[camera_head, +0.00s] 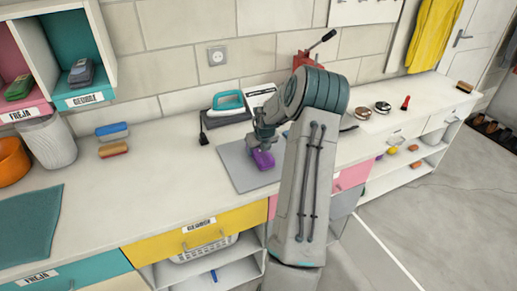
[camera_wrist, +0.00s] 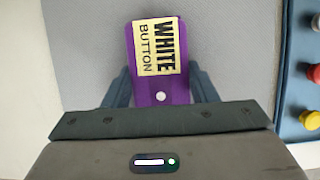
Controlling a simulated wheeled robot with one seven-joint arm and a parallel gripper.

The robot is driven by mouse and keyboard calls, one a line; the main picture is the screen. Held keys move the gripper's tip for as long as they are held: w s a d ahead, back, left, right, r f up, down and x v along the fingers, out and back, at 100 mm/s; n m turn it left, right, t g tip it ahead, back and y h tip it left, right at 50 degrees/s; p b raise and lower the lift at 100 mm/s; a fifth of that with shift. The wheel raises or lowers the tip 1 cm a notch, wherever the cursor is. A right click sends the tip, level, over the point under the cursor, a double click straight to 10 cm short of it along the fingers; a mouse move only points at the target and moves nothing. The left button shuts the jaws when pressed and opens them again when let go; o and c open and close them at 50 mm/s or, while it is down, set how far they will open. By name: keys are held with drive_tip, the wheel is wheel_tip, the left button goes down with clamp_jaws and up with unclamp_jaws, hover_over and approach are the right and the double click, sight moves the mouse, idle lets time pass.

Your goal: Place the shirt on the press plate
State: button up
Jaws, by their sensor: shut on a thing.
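My gripper (camera_head: 262,146) is shut on a purple packet (camera_head: 263,160), which carries a cream label reading "WHITE BUTTON" in the wrist view (camera_wrist: 157,60). A finger (camera_wrist: 119,87) shows on each side of the packet. Both are over a flat grey plate (camera_head: 237,168) on the counter, which also fills the background of the wrist view (camera_wrist: 90,45). I cannot tell whether the packet touches the plate. It is unclear whether this packet is the shirt. A yellow garment (camera_head: 433,30) hangs on the far right wall.
An iron (camera_head: 228,104) stands behind the plate. A blue panel (camera_wrist: 294,85) with coloured buttons lies right of the plate. Two brushes (camera_head: 112,131) and a grey bin (camera_head: 47,140) are at left. The counter between them and the plate is clear.

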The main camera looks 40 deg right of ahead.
drive_tip(key=o, duration=1)
drive_tip(key=shift+f, duration=0.1)
